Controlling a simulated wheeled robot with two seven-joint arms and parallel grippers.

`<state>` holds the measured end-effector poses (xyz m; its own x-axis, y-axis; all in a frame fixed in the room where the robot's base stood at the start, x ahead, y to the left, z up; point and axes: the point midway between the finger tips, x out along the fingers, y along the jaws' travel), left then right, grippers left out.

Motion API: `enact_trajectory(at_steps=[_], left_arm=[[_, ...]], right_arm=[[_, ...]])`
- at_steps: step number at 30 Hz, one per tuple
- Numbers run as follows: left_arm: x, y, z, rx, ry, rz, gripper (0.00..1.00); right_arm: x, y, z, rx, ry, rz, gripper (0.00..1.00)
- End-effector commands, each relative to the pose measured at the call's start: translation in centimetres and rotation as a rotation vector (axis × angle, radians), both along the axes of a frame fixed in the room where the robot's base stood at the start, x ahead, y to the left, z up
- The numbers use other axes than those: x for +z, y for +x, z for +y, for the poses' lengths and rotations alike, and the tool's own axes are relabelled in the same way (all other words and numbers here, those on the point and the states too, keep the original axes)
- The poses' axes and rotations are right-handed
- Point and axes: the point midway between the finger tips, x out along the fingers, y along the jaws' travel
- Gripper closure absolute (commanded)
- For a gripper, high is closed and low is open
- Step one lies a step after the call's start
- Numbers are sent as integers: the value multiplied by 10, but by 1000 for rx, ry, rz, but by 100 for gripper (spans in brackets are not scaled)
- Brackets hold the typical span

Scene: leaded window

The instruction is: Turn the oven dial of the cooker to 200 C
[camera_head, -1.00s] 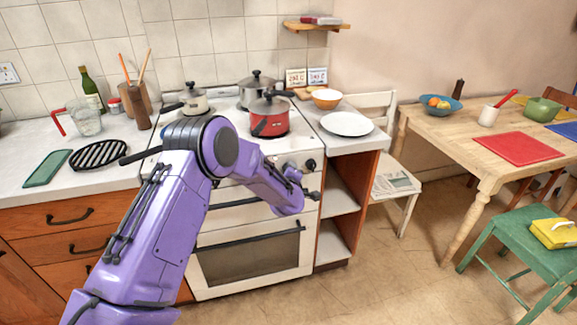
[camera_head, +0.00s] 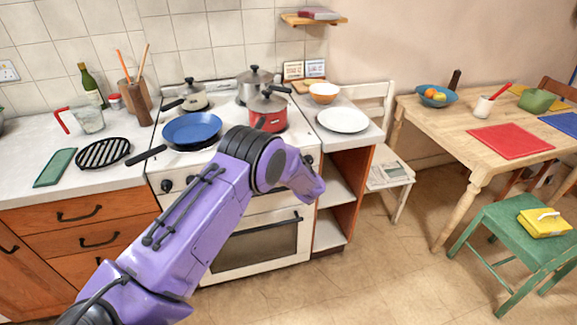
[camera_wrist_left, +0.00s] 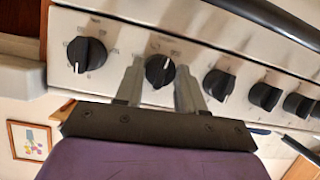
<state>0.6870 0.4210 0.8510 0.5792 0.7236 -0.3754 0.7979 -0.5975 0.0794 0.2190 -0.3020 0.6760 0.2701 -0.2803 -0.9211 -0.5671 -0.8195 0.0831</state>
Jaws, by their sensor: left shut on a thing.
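The white cooker (camera_head: 262,243) stands in the middle of the head view, its oven door closed. My left arm reaches across its front and hides part of the control panel and the gripper. The left wrist view shows a row of several black dials. My left gripper (camera_wrist_left: 160,78) has one finger on each side of the second dial from the left (camera_wrist_left: 159,70) and is shut on it. That dial's pale pointer mark points roughly upward in this view. The leftmost dial (camera_wrist_left: 87,54) is free. The scale markings are too small to read. My right gripper is not in view.
A blue frying pan (camera_head: 192,129), a red pot (camera_head: 268,112) and other pots stand on the hob above the panel. The dark oven handle bar (camera_wrist_left: 270,18) runs close by in the left wrist view. A wooden table (camera_head: 470,135) and green stool (camera_head: 515,240) stand right.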

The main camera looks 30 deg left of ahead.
Motion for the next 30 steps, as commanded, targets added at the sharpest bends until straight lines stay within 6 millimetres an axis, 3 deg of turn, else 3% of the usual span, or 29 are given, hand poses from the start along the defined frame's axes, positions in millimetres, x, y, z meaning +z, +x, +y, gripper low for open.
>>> enact_trajectory(at_steps=[15, 30], left_arm=[[-2, 2, -2, 0, 220, 258, 92], [-2, 2, -2, 0, 265, 310, 92]], right_arm=[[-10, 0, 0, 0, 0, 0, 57], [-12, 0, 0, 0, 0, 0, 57]])
